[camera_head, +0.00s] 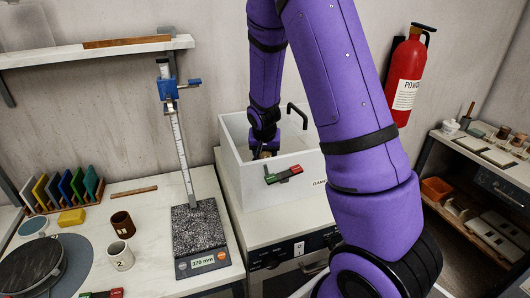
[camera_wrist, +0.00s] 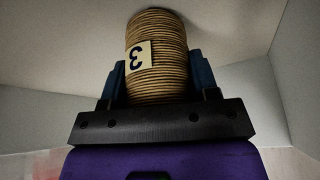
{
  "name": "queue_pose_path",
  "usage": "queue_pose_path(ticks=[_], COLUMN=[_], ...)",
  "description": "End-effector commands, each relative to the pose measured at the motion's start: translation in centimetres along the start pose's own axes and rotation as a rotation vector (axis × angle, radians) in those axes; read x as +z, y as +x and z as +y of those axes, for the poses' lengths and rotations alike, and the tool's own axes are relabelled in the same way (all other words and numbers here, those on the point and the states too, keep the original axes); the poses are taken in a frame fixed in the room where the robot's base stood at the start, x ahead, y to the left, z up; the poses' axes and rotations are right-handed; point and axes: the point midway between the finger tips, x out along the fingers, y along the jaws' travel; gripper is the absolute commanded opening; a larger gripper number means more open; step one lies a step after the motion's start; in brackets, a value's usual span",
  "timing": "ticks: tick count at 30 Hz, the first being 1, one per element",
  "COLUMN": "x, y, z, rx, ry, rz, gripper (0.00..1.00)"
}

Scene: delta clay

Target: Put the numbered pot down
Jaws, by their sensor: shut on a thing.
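The numbered pot (camera_wrist: 157,80) is a tan, ridged cylinder with a pale label that reads 3, upside down in the wrist view. My gripper (camera_wrist: 157,72) is shut on it, with one dark blue finger on each side. The pot's far end is close to a pale surface with a shadow around it; I cannot tell if they touch. In the head view my gripper (camera_head: 265,149) reaches down inside a white open box (camera_head: 232,168) marked "DAMP…". Only a small brown bit of the pot shows there, and the box's front wall hides the rest.
Box walls stand close around my gripper. Left of the box are a scale (camera_head: 202,240) reading 370 with a height gauge (camera_head: 180,135), two cups (camera_head: 121,257), and a dark wheel (camera_head: 32,268).

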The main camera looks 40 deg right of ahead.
Motion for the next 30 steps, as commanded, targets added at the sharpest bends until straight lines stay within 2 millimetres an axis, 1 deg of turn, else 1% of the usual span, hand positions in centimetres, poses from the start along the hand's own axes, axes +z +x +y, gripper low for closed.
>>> queue_pose_path(ticks=[1,11,12,14,15,25,30], x=[0.1,0.2,0.2,0.2,0.2,0.1,0.0], y=[0.3,0.5,0.5,0.5,0.5,0.3,-1.2], z=[0.0,0.0,0.0,0.0,0.0,0.0,-0.1], rx=[0.0,-0.001,-0.001,-0.001,-0.001,-0.001,-0.003], ry=[0.0,0.0,0.0,0.0,0.0,0.0,-0.001], rz=[0.0,0.001,0.001,0.001,0.001,0.002,0.003], gripper=[0.3,0.3,0.57,0.71,0.8,0.8,0.8])
